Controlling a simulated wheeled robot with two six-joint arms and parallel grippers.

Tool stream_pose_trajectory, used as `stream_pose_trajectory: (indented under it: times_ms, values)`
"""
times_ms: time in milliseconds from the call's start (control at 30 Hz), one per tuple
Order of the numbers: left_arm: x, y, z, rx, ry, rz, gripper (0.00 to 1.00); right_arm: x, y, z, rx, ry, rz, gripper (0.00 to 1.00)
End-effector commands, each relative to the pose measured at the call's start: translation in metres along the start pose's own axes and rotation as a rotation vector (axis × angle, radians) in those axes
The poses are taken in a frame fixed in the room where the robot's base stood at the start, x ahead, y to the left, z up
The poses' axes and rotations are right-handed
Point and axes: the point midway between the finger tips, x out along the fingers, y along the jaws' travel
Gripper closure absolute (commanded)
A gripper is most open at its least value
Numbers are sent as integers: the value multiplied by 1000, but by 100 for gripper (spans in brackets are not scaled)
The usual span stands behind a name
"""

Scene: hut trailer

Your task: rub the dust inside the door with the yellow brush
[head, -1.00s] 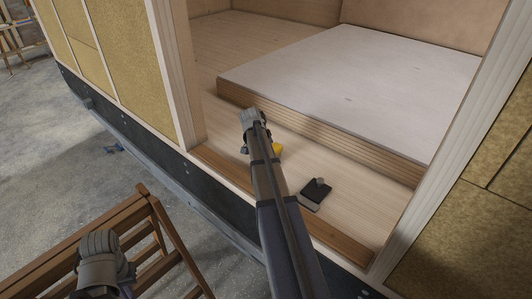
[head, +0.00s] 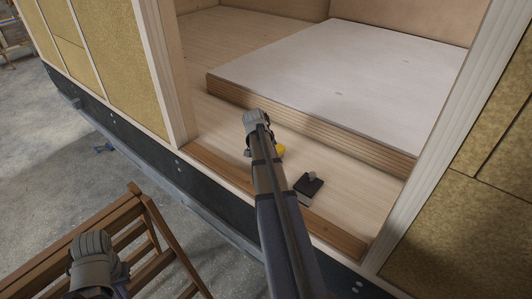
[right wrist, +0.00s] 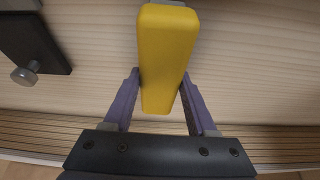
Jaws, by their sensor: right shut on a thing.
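The yellow brush (right wrist: 165,60) is between the purple fingers of my right gripper (right wrist: 161,100), which is shut on it, in the right wrist view. In the head view my right gripper (head: 252,150) is low over the wooden floor (head: 225,112) inside the doorway, with a bit of the yellow brush (head: 280,150) showing beside my arm. Whether the brush touches the floor is hidden. I cannot make out dust on the floor. My left gripper (head: 100,285) is at the lower left, near a wooden slatted piece; its fingers are mostly hidden.
A black block with a metal knob (head: 308,187) lies on the floor right of the brush. A raised white-topped platform (head: 345,75) stands behind. The door sill (head: 325,232) and jambs frame the opening. A brown slatted wooden piece (head: 135,215) stands outside, lower left.

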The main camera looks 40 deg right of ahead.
Motion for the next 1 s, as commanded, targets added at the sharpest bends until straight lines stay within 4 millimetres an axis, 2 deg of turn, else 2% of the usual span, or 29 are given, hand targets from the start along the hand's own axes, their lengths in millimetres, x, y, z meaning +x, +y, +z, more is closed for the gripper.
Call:
stream_pose_trajectory:
  times_ms: [100,233,767,1000]
  values:
    - [0,0,0,0,0,0,100,-1,12,1,2,-3,2,95]
    - [-1,0,0,0,0,0,100,-1,14,0,2,-2,1,95]
    - [1,0,0,0,0,0,100,6,11,-12,0,0,-1,95]
    - [0,0,0,0,0,0,100,5,-4,-13,0,0,-3,95]
